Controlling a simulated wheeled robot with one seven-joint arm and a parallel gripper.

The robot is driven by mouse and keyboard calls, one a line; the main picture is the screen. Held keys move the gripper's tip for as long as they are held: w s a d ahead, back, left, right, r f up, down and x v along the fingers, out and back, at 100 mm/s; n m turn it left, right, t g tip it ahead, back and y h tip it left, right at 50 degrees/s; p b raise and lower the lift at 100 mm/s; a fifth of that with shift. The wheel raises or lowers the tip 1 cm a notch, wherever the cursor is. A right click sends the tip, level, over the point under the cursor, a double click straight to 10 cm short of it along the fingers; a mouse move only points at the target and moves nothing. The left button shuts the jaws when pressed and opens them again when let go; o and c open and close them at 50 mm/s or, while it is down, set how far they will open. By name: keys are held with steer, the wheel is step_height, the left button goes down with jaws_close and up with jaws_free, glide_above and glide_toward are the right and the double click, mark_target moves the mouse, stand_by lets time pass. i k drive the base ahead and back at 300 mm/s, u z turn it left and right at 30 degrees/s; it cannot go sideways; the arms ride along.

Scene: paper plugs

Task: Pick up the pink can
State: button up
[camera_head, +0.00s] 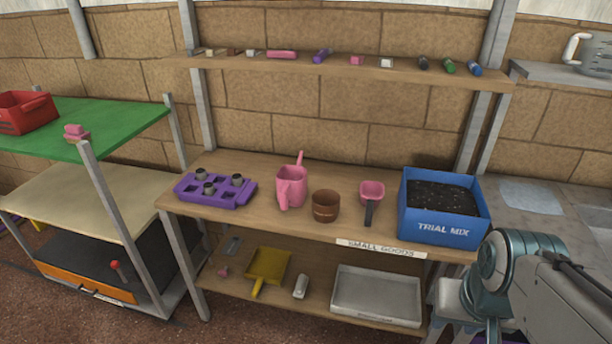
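The pink can (291,188) is a small watering can standing upright on the middle wooden shelf (275,166). Its thin pink spout or handle rises behind it, and a looped pink part faces the front. A purple tray is on its left and a brown pot on its right. Part of my arm shows at the lower right, apart from the can. My gripper is not visible, so I cannot see its fingers.
Near the can are the purple tray (207,198) with small grey pots, the brown pot (326,206), a pink scoop (371,193) and a blue soil box (444,225). An upper shelf (345,68) holds several small items. A narrow strip in front of the can is clear.

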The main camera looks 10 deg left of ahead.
mark_target(294, 180)
steer(key=k, duration=0.4)
steer(key=u, duration=1.45)
steer(key=i, duration=2.05)
steer(key=z, duration=0.4)
